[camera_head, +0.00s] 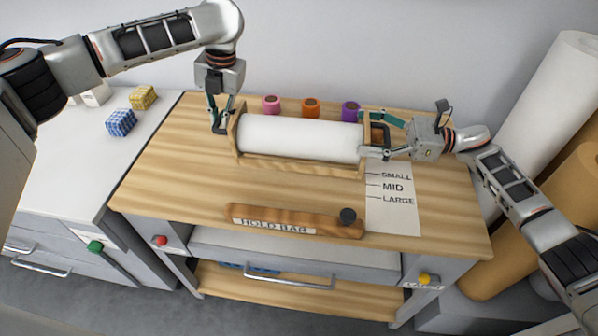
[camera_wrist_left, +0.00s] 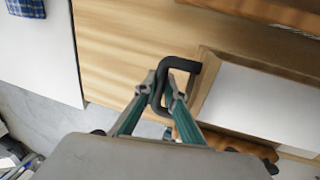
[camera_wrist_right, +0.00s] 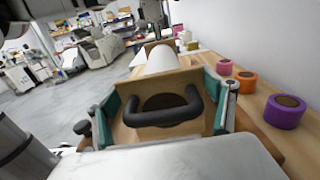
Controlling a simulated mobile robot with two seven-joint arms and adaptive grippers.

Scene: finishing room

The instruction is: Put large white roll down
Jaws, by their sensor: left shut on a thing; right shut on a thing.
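The large white roll (camera_head: 300,138) lies lengthwise in a wooden cradle (camera_head: 300,166) at the back middle of the wooden bench. The roll also shows in the left wrist view (camera_wrist_left: 255,105) and the right wrist view (camera_wrist_right: 161,60). My left gripper (camera_head: 220,128) is shut on the black handle (camera_wrist_left: 184,64) at the cradle's left end. My right gripper (camera_head: 366,134) has its fingers spread around the black handle (camera_wrist_right: 166,116) at the right end and holds it. The cradle looks level; I cannot tell whether its underside touches the bench.
Pink (camera_head: 271,104), orange (camera_head: 310,107) and purple (camera_head: 350,111) tape rolls stand behind the cradle. A wooden HOLD BAR (camera_head: 290,222) with a black knob lies in front. A size sheet (camera_head: 392,205) is at right. Tall rolls (camera_head: 550,95) stand right of the bench. The bench's front left is clear.

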